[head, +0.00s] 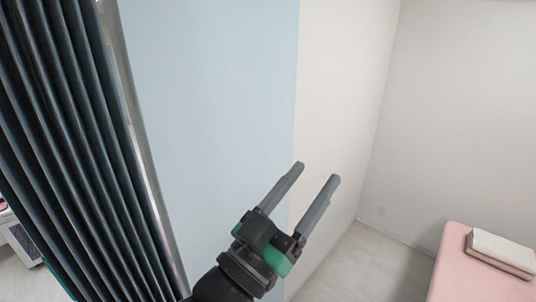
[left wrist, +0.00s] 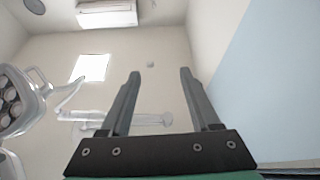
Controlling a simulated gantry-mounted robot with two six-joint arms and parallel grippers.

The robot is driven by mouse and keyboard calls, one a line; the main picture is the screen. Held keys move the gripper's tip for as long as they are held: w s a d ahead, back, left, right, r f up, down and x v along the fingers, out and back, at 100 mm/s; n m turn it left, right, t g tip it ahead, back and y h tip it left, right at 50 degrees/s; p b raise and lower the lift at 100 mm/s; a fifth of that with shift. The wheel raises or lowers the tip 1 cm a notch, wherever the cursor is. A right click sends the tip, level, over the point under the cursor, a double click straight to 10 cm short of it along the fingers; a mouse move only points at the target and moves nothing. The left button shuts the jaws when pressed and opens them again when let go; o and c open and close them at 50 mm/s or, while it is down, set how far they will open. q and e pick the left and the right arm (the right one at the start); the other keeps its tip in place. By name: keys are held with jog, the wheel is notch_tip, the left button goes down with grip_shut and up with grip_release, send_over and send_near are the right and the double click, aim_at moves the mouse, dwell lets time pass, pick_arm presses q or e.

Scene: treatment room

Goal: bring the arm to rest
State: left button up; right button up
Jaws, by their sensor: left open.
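My left gripper (head: 317,172) comes up from the bottom middle of the head view, its two grey fingers apart and pointing up and to the right. It is open and nothing is between the fingers. In the left wrist view my left gripper (left wrist: 158,72) also shows open and empty, with the upper room and ceiling behind it. My right gripper is not in either view.
A dark pleated curtain (head: 75,150) hangs at the left. A pale blue wall panel (head: 210,110) stands behind the gripper. A pink bed (head: 465,280) with folded towels (head: 500,252) is at the lower right. The left wrist view shows a lamp (left wrist: 22,98) at the left.

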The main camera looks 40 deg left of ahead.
pick_arm(q)
jog(key=s+r+m+t+h, duration=0.1)
jog(key=s+r+t, duration=0.3)
jog(key=s+r, duration=0.5)
notch_tip(320, 180, up, 4)
jog(key=shift+s+d+r+h, duration=0.1)
jog(key=shift+s+d+h, duration=0.2)
jog(key=shift+s+d, duration=0.15)
